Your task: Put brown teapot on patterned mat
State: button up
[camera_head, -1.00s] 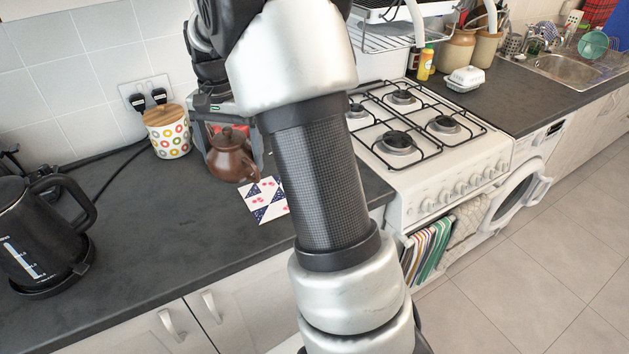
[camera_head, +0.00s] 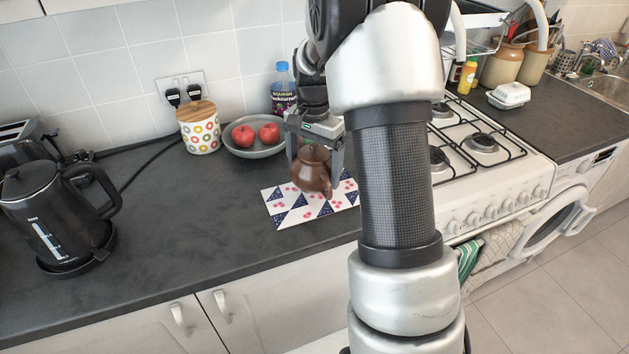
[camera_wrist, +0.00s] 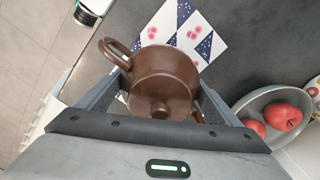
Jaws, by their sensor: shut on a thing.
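The brown teapot (camera_head: 312,171) is held between the two fingers of my gripper (camera_head: 315,165). In the wrist view the teapot (camera_wrist: 163,82) sits upright between the fingers, its handle toward the upper left. The patterned mat (camera_head: 290,207), white with blue triangles and pink flowers, lies flat on the dark counter. In the head view the teapot is over the mat. In the wrist view the mat (camera_wrist: 205,35) shows beyond the teapot, partly hidden by it. I cannot tell whether the teapot touches the mat.
A grey bowl (camera_head: 262,152) with red apples is just behind the mat. A patterned jar (camera_head: 200,130), a squash bottle (camera_head: 283,92) and a black kettle (camera_head: 58,215) stand on the counter. The gas stove (camera_head: 500,175) is right of my arm. The counter left of the mat is clear.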

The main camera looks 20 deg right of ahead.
jog(key=shift+f, duration=1.85)
jog(key=o, duration=1.5)
jog(key=shift+f, duration=0.2)
jog(key=shift+r, duration=0.15)
